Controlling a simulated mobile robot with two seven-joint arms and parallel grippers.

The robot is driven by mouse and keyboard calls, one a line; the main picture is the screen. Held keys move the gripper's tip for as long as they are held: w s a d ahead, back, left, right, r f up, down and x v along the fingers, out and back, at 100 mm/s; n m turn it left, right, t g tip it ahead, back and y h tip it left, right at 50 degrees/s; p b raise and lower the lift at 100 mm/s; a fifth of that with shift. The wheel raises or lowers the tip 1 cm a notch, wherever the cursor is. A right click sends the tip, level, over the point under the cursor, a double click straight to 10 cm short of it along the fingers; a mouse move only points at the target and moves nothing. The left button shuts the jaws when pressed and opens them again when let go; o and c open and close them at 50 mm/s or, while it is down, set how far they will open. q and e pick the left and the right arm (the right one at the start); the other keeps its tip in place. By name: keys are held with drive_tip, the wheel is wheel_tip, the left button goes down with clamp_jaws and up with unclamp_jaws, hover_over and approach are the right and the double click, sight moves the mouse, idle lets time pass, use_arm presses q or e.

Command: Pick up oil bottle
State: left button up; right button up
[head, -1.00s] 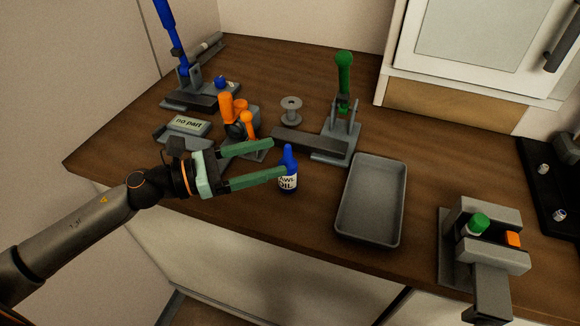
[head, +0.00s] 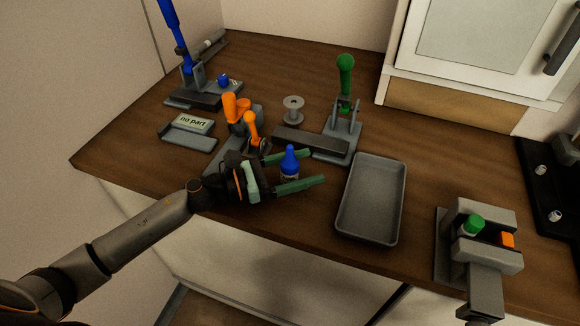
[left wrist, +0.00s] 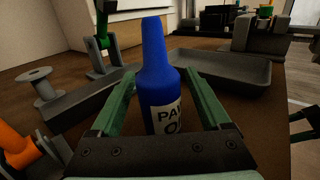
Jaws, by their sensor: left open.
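The oil bottle (head: 290,160) is blue with a pale label and stands upright on the wooden counter. My left gripper (head: 295,168) is open, with its green fingers on either side of the bottle. In the left wrist view the bottle (left wrist: 157,80) stands between the two fingers, and a gap shows beside the right finger.
A grey tray (head: 345,228) lies right of the bottle. A dark grey bar (head: 305,140), a spool (head: 293,108) and a green-handled tool (head: 345,75) stand behind. An orange-handled tool (head: 232,108) is close on the left. A grey vise-like fixture (head: 490,215) stands at the right.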

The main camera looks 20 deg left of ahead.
use_arm(q)
drive_tip(key=shift+d, duration=0.1)
clamp_jaws()
idle(0.7)
